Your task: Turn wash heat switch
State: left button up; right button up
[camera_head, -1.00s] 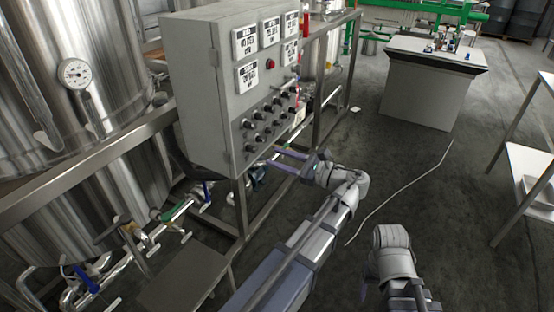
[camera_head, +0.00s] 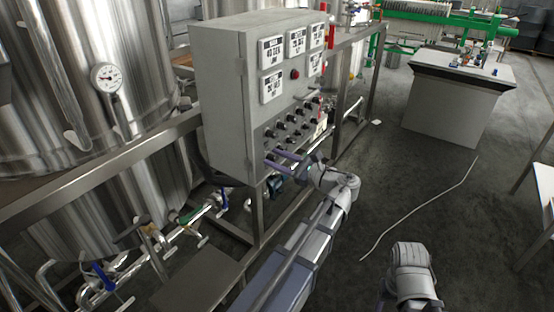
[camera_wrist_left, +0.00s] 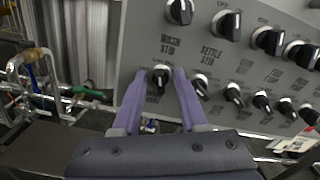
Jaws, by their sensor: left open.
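The wash heat switch is a black knob (camera_wrist_left: 160,77) with a pale pointer mark, at the left end of the lower knob row, with a partly hidden label below it. The grey control box (camera_head: 222,95) carries it on its front. My left gripper (camera_head: 274,159) is at the lower left of the knob field in the head view. In the left wrist view its two purple fingers (camera_wrist_left: 158,82) are open, one on each side of this knob. I cannot tell whether they touch it. The right arm shows low in the head view, but its gripper fingers do not.
The wash stir knob (camera_wrist_left: 180,10) and the kettle stir knob (camera_wrist_left: 228,25) sit above, with several more knobs to the right. Steel tanks (camera_head: 75,40) and piping with valves stand left of the box. A steel frame leg (camera_head: 256,215) is below it.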

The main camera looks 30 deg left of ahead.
pick_arm(q)
grip_shut()
dwell(0.6)
jog(key=n, duration=0.3)
jog(key=shift+s+f+n, duration=0.1)
jog(key=shift+s+n, duration=0.05)
jog(key=shift+n, duration=0.25)
jog(key=shift+f+n, duration=0.1)
jog(key=shift+n, duration=2.1)
grip_release()
